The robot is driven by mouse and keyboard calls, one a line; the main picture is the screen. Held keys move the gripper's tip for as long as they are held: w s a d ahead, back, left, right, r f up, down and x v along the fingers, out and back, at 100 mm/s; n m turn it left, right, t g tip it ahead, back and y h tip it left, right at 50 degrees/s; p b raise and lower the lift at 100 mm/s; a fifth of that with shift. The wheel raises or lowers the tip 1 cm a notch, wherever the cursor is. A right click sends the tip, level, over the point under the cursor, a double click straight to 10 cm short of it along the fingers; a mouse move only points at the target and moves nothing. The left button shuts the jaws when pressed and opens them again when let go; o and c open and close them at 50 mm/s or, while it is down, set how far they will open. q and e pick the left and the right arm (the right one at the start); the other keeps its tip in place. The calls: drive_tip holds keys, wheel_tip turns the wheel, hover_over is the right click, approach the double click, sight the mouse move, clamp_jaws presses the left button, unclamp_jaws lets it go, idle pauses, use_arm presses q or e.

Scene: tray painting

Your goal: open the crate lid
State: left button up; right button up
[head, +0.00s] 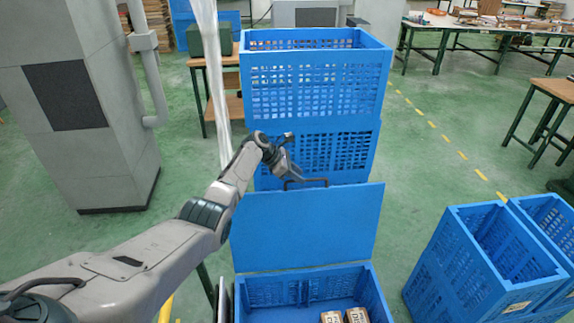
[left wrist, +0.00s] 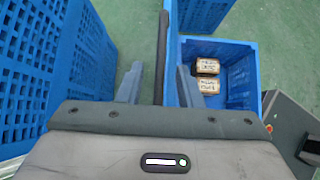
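The blue crate (head: 262,294) stands at the bottom middle of the head view, its inside showing. Its blue lid (head: 308,228) stands up at the crate's far side, with a dark handle (head: 306,183) on its top edge. My left gripper (head: 294,173) is at the handle's left part. In the left wrist view, the fingers (left wrist: 160,70) are apart, one on each side of the dark handle (left wrist: 162,45), with gaps visible. The crate (left wrist: 241,97) lies to the right there, with two small cartons (left wrist: 208,67) inside. My right gripper is out of view.
Stacked blue crates (head: 315,62) stand just behind the lid. More blue crates (head: 470,265) stand at the right. A grey pillar (head: 85,100) is at the left. Green floor (head: 420,170) is clear between the crates and the tables behind.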

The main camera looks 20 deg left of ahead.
use_arm(q)
drive_tip(key=v, duration=0.5)
drive_tip(key=shift+f+b, duration=0.1)
drive_tip(key=shift+b, duration=0.2)
drive_tip(key=shift+s+a+r, duration=0.2)
drive_tip(key=shift+a+r, duration=0.1)
drive_tip(key=shift+r, duration=0.05)
drive_tip(key=shift+a, duration=0.1)
